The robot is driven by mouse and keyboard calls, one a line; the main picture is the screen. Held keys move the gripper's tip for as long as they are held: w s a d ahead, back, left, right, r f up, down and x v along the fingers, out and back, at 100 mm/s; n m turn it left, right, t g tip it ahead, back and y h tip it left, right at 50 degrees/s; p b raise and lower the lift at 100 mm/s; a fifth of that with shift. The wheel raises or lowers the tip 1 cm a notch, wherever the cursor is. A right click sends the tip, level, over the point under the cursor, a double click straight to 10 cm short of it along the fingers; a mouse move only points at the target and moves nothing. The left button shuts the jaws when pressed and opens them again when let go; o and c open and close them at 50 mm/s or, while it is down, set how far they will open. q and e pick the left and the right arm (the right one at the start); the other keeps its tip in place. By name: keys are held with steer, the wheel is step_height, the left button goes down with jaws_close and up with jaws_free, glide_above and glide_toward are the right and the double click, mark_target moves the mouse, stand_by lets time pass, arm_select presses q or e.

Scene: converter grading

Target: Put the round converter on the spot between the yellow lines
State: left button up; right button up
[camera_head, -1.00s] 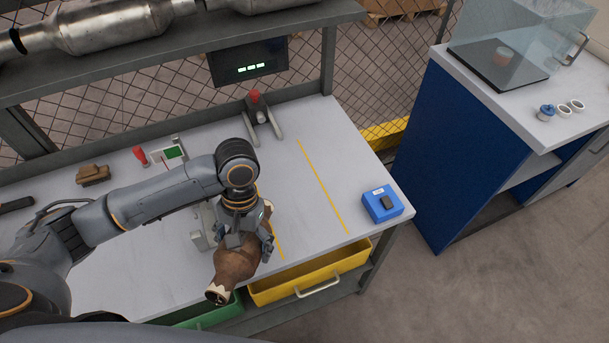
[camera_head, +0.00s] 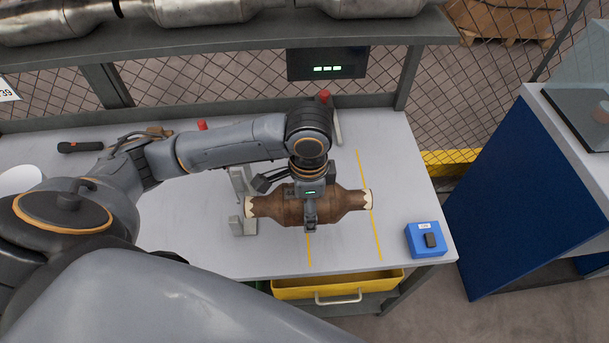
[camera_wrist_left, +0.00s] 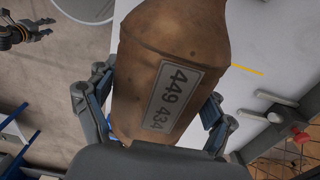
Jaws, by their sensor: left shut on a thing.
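The round converter (camera_head: 340,205), brown and thick in the middle with pale jagged ends, lies crosswise in my left gripper (camera_head: 310,215). The left gripper is shut around its middle. In the left wrist view the converter (camera_wrist_left: 165,65) shows a plate reading 449 434 between the fingers. Two yellow lines mark the table: the left line (camera_head: 309,250) is partly hidden under the converter, and the right line (camera_head: 376,235) passes by its right end. I cannot tell its height above the table. A dark gripper (camera_wrist_left: 25,32), seemingly my right one, shows at the wrist view's upper left.
A grey metal stand (camera_head: 243,226) is close to the converter's left end. A blue box (camera_head: 426,240) sits at the table's right front corner. A yellow drawer (camera_head: 340,284) sticks out below the front edge. The strip between the lines is otherwise clear.

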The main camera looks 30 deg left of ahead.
arm_select(q)
steer(key=w, duration=0.1)
steer(key=w+d+f, duration=0.1)
steer(key=w, duration=0.1)
steer(key=w+d, duration=0.1)
steer(key=w, duration=0.1)
steer(key=shift+f+p, duration=0.4)
steer(key=w+f, duration=0.1)
steer(key=w+d+f, duration=0.1)
steer(key=f, duration=0.1)
steer(key=w+f, duration=0.2)
steer(key=shift+d+f, duration=0.1)
steer(key=shift+d, duration=0.25)
steer(key=shift+w+d+f+p, duration=0.15)
steer(key=shift+w+f+p, duration=0.2)
steer(key=shift+f, duration=0.2)
step_height(320, 180, down, 3)
steer(key=shift+s+r, duration=0.1)
steer(key=shift+f, duration=0.2)
steer(key=o, duration=1.7)
steer(key=shift+s, duration=0.1)
